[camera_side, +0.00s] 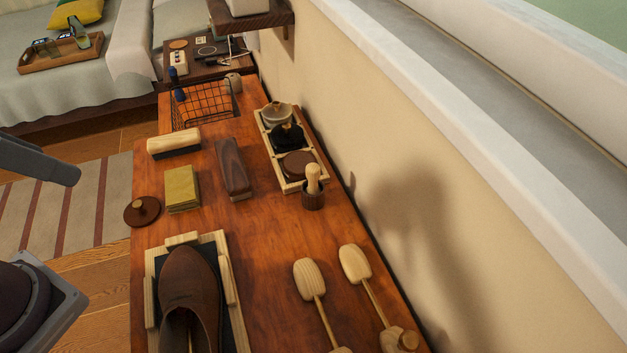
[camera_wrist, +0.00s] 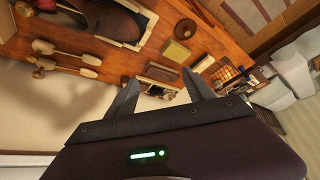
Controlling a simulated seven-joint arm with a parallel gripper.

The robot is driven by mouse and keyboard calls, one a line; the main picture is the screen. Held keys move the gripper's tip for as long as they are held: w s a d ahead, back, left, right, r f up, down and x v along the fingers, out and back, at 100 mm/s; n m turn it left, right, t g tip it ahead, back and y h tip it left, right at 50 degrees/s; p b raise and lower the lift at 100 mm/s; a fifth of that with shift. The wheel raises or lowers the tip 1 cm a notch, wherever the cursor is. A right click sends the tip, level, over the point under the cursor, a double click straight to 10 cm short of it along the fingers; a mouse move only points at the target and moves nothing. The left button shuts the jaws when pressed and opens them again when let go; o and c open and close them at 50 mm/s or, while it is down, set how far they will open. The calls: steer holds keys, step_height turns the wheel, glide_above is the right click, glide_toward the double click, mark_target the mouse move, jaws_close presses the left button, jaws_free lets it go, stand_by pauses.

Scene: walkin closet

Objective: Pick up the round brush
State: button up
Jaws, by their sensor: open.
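The round brush appears to be the dark reddish-brown disc with a small knob (camera_side: 142,211), lying at the left edge of the wooden bench top in the side view. It also shows as a dark round shape in the wrist view (camera_wrist: 186,28). My gripper (camera_wrist: 160,76) is open, with its two dark fingers spread and nothing visible between them. In the wrist view the disc lies beyond the fingertips, apart from them. The fingers are not clearly seen in the side view, where dark parts of mine stand at the left edge.
A yellow pad (camera_side: 182,190), a pale-handled brush (camera_side: 174,141) and a dark brush (camera_side: 232,168) lie near the disc. A shoe (camera_side: 188,295) sits in a wooden frame in front.

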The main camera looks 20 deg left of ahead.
steer(key=shift+c, duration=1)
steer(key=w+d+r+n+g, duration=0.1)
steer(key=w+r+n, duration=0.1)
steer(key=w, duration=0.2)
steer(key=w+d+r+n, duration=0.1)
steer(key=w+d+n, duration=0.15)
steer(key=w, duration=0.25)
steer(key=n+g, duration=0.4)
steer(key=n, duration=0.8)
glide_toward(313, 166)
steer(key=a+f, duration=0.2)
steer(key=d+f, duration=0.1)
steer(key=d+f+n, duration=0.1)
steer(key=f, duration=0.1)
steer(key=shift+w+f+g, duration=0.1)
steer(key=shift+f+g, duration=0.05)
steer(key=shift+g, duration=0.15)
steer(key=shift+n, duration=0.25)
step_height(313, 166, down, 7)
steer(key=shift+w+r, duration=0.15)
steer(key=shift+r, duration=0.05)
steer(key=shift+f, duration=0.35)
jaws_close()
